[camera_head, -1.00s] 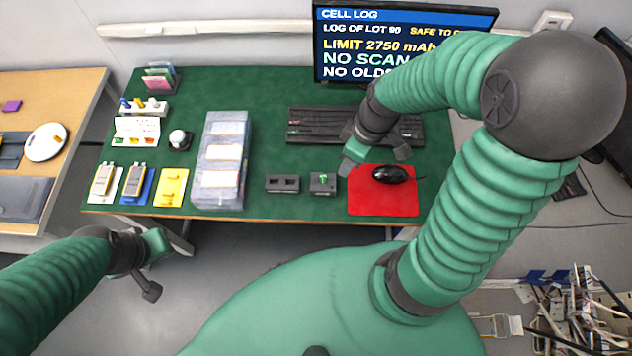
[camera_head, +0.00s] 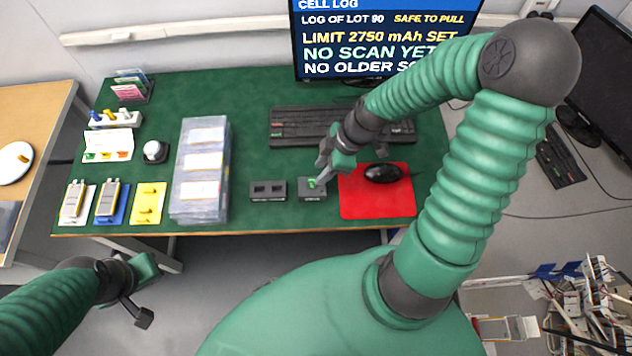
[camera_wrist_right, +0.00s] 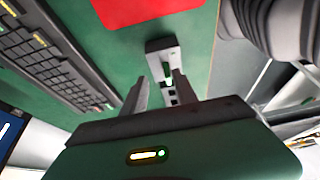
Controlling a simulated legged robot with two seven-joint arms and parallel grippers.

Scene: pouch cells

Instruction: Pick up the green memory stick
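The green memory stick (camera_head: 312,183) stands in a small dark grey block (camera_head: 312,195) near the front edge of the green table mat. It also shows in the right wrist view (camera_wrist_right: 168,70), just beyond my fingertips. My right gripper (camera_head: 321,174) is open, close above and beside the stick; in the right wrist view its two fingers (camera_wrist_right: 160,80) are apart with nothing held. I cannot tell whether a finger touches the stick. My left gripper (camera_head: 146,292) is open and empty, low in front of the table.
A second dark block (camera_head: 268,190) with two slots sits left of the stick's block. A red mat (camera_head: 375,207) with a black mouse (camera_head: 382,173) lies to the right. A keyboard (camera_head: 300,125) is behind, and a clear stacked case (camera_head: 187,170) stands left.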

